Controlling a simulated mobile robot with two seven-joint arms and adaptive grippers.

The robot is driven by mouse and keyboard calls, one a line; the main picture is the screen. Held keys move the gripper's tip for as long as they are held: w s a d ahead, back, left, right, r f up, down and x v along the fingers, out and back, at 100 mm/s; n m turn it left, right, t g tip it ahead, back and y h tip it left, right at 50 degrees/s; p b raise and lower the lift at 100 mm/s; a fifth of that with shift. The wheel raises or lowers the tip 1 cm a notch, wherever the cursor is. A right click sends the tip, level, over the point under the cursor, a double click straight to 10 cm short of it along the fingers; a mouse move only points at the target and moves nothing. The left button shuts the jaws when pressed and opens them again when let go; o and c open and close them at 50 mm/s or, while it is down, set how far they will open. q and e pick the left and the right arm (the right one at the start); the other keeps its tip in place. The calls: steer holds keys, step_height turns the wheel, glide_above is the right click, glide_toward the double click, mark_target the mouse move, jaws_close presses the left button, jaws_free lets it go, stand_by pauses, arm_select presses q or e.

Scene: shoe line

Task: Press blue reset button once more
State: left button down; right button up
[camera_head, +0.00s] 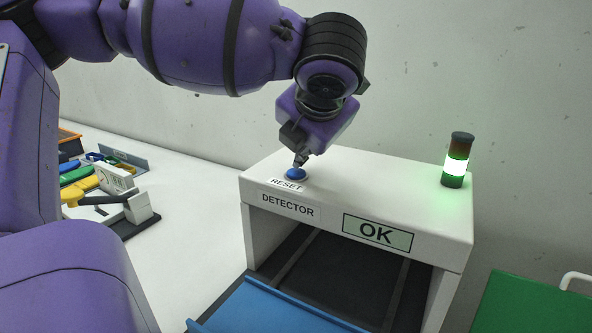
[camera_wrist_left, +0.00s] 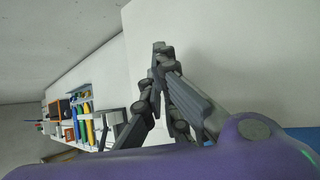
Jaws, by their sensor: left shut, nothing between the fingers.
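The blue reset button (camera_head: 296,174) sits on top of the white detector (camera_head: 370,185), behind the RESET label (camera_head: 286,185). My left gripper (camera_head: 300,160) is shut and empty, pointing down with its fingertips at the button. I cannot tell whether the tips touch it or hover just above. In the left wrist view the shut fingers (camera_wrist_left: 160,50) show against the white surface, and the button is hidden there. The detector's display (camera_head: 377,233) reads OK. My right gripper is not in view.
A signal tower (camera_head: 457,160) with a lit green section stands on the detector's right. A blue tray (camera_head: 275,308) lies at the detector's opening. A green surface (camera_head: 530,305) is at the lower right. Tools and coloured items (camera_head: 100,180) lie on the white table at the left.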

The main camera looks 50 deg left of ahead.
arm_select(q)
steer(key=shift+f, duration=0.5)
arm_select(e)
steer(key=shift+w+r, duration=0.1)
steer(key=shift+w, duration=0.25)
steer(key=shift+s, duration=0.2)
arm_select(q)
steer(key=shift+r, duration=0.15)
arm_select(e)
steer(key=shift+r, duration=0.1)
arm_select(q)
steer(key=shift+r+p, duration=0.45)
steer(key=shift+p, duration=0.05)
steer(key=shift+r, duration=0.4)
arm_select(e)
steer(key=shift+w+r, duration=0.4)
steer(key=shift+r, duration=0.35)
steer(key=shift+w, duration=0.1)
